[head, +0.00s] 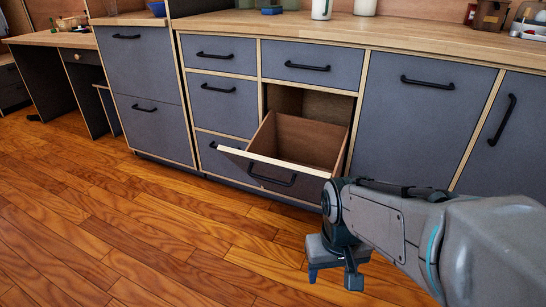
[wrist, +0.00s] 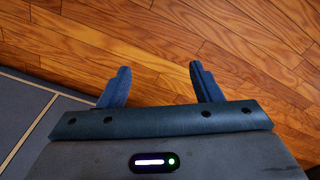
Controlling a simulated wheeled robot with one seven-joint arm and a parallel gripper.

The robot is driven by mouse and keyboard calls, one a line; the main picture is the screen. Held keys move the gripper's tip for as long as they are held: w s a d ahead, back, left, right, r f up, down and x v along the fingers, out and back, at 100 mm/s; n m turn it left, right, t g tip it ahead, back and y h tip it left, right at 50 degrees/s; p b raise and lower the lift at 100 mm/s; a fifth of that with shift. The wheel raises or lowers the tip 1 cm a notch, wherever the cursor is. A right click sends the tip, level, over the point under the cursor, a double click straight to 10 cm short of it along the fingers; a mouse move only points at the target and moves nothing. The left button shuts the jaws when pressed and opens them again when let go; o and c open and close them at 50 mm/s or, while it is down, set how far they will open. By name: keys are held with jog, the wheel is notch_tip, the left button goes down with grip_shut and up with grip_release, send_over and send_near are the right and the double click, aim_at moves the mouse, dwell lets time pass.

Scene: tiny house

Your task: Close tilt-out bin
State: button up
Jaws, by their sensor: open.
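The tilt-out bin (head: 259,173) is open in the head view. Its grey front panel leans outward and down from the cabinet, with a black handle on it, and its brown wooden inside is empty where I can see it. My gripper (head: 331,277) hangs low over the floor, in front and to the right of the bin, apart from it. In the wrist view my gripper (wrist: 160,88) has its two blue fingers spread with nothing between them. The bin does not clearly show in the wrist view.
Grey cabinets with drawers (head: 222,102) and a door (head: 419,120) flank the bin. A wooden countertop (head: 330,27) above holds jars and other items. The wooden floor (head: 130,235) in front is clear. A desk (head: 55,40) stands at the far left.

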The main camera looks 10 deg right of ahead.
jog(key=shift+w+d+f+n+g+h, duration=0.1)
jog(key=shift+w+d+n+g+h, duration=0.1)
jog(key=shift+w+n+g+h, duration=0.25)
jog(key=c, duration=0.5)
jog(key=w+d+n+h+p, duration=0.1)
jog(key=n, duration=0.1)
jog(key=w+d+f+n+h+p, duration=0.1)
jog(key=w+h, duration=0.1)
jog(key=w+d+n+h+p, duration=0.1)
jog(key=w+n, duration=0.1)
jog(key=shift+w+d+f+n+g+h, duration=0.15)
jog(key=shift+f+n+g+h, duration=0.1)
jog(key=shift+f+n, duration=0.1)
grip_shut()
jog(key=n+t+h+p, duration=0.3)
jog(key=n+t+p, duration=0.4)
jog(key=n+t, duration=1.2)
send_near(271, 180)
notch_tip(271, 180, up, 5)
jog(key=n+g, duration=0.4)
jog(key=b+x, duration=0.1)
jog(key=x, duration=0.1)
jog(key=b+x, duration=0.1)
jog(key=x, duration=0.2)
jog(key=b+x, duration=0.1)
jog(key=x, duration=0.2)
jog(key=shift+f+b, duration=0.3)
jog(key=shift+b, duration=0.05)
jog(key=shift+x, duration=0.85)
